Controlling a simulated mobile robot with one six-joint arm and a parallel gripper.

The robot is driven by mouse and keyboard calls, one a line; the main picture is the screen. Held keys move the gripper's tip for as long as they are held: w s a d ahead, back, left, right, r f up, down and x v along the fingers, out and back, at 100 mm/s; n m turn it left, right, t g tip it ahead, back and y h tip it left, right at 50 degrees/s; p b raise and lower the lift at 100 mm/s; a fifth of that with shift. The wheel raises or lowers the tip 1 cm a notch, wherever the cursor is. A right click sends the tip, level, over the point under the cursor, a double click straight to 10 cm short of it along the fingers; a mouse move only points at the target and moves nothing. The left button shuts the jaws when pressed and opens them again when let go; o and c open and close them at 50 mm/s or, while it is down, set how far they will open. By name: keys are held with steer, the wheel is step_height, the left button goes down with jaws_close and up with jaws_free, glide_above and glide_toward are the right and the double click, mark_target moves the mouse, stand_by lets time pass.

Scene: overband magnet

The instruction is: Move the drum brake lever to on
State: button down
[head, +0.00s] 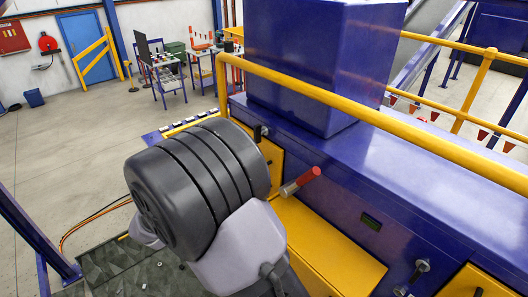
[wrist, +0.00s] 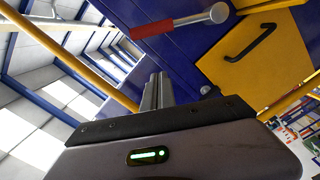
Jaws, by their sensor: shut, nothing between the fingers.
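A lever with a red grip (head: 308,176) and a pale metal end (head: 287,190) sticks out from the blue machine's side in the head view, just right of my arm. I take it to be the drum brake lever; no label is readable. The wrist view shows its red grip (wrist: 150,29) and round metal end (wrist: 219,13) near the top. My gripper (wrist: 157,78) is shut and empty, its fingers together and apart from the lever in the wrist view. In the head view my own arm hides the gripper.
The blue machine housing (head: 440,180) fills the right, with a yellow rail (head: 360,98) running above its side. A yellow panel with a black handle (wrist: 250,42) is near the lever. A dark knob (head: 415,272) and small display (head: 371,222) are lower right. Open floor (head: 50,150) lies left.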

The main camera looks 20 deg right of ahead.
steer(key=p, duration=0.3)
glide_above(299, 183)
steer(key=w+a, duration=0.3)
steer(key=a, duration=0.1)
steer(key=s+d+f, duration=0.2)
steer(key=shift+s+f+p, duration=0.25)
steer(key=shift+s+p, duration=0.1)
steer(key=shift+s, duration=0.05)
steer(key=shift+s+f+b, duration=0.1)
steer(key=shift+b, duration=0.25)
steer(key=s+d+f+m+b, duration=0.2)
steer(key=s+f+m+b, duration=0.2)
steer(key=b, duration=1.5)
steer(key=shift+s+f+m+y, duration=0.2)
steer(key=shift+s+m+y, duration=0.1)
steer(key=shift+s+m, duration=0.55)
steer(key=shift+w+r, duration=0.1)
